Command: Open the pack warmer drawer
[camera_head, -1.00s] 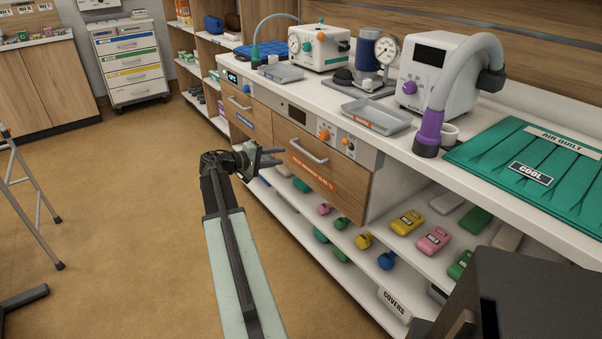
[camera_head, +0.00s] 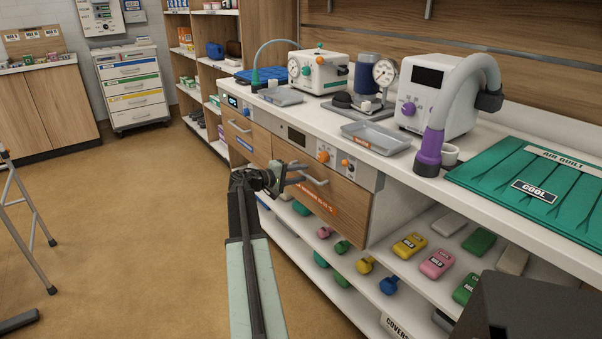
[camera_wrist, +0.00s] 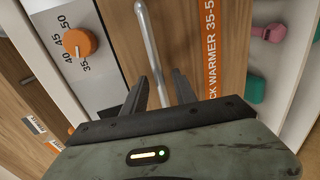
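The pack warmer drawer (camera_head: 345,196) is the wood-fronted drawer under the counter with an orange label. It is shut. Its metal bar handle (camera_head: 319,183) is at my fingertips. In the wrist view the drawer front (camera_wrist: 187,35) shows part of the label, "CK WARMER 35-5". My gripper (camera_head: 297,175) is at the handle's left end in the head view. In the wrist view my gripper (camera_wrist: 162,78) has its fingers apart, one on each side of the bar handle (camera_wrist: 149,35). I cannot tell whether they touch it.
A control panel with an orange knob (camera_wrist: 78,43) is beside the drawer front. Another wooden drawer (camera_head: 243,130) is to the left. Open shelves with coloured packs (camera_head: 436,264) are below and right. A grey tray (camera_head: 376,136) is on the counter above. The floor at left is mostly clear.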

